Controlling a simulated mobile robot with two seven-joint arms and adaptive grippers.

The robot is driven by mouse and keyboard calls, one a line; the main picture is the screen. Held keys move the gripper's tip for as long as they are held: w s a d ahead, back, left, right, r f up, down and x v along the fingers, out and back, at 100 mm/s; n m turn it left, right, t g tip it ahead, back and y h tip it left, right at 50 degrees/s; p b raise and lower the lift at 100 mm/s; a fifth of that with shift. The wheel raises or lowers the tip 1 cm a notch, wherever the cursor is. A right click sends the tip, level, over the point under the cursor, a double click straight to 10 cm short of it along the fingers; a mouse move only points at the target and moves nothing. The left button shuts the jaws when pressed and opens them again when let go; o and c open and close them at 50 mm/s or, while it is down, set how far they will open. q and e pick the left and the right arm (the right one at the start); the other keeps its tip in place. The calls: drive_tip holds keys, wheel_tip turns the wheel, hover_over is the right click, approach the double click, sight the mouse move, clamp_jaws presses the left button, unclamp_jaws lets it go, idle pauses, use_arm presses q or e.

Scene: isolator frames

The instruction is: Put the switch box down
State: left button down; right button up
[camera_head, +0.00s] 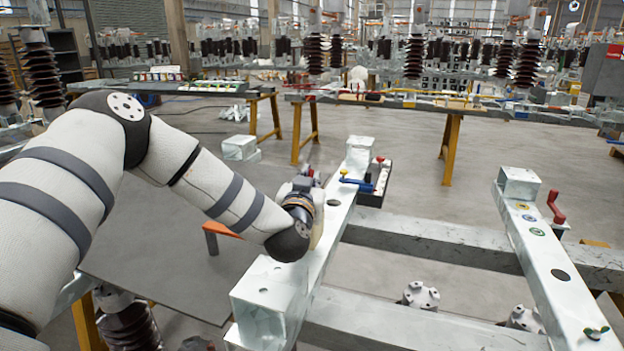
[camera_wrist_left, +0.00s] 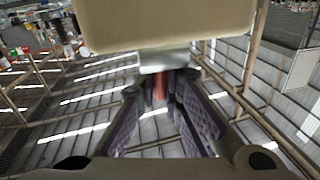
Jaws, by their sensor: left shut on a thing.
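My left gripper (camera_head: 303,192) is over the near-left white beam, largely hidden by its own wrist. In the left wrist view, the gripper's purple-padded fingers (camera_wrist_left: 162,88) converge on a narrow reddish and grey part. A large beige box-like body (camera_wrist_left: 165,22), which I take to be the switch box, sits just beyond the fingertips and joins that grey part. In the head view only a cream edge (camera_head: 318,238) shows beside the wrist. I cannot tell whether it touches the beam. My right gripper is not in view.
The white beam (camera_head: 338,215) carries a blue lever (camera_head: 356,182) and a dark box with coloured knobs (camera_head: 377,182) beside it. A second beam (camera_head: 548,255) with a red handle (camera_head: 556,207) stands right. Grey cross rails (camera_head: 430,240) join them.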

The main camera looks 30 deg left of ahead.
use_arm(q)
drive_tip(key=shift+f, duration=0.25)
drive_tip(key=c, duration=1.7)
unclamp_jaws()
drive_tip(key=shift+r, duration=0.15)
drive_tip(key=shift+s+d+r, duration=0.25)
drive_tip(key=shift+s+r, duration=0.05)
drive_tip(key=shift+s, duration=0.15)
drive_tip(key=shift+s+d+r, duration=0.25)
drive_tip(key=shift+s+r, duration=0.05)
drive_tip(key=shift+s, duration=0.15)
drive_tip(key=v, duration=0.3)
drive_tip(key=p+v, duration=0.1)
drive_tip(key=v, duration=0.6)
drive_tip(key=shift+s+f+p, duration=0.1)
drive_tip(key=shift+f+p, duration=0.15)
drive_tip(key=shift+p, duration=0.1)
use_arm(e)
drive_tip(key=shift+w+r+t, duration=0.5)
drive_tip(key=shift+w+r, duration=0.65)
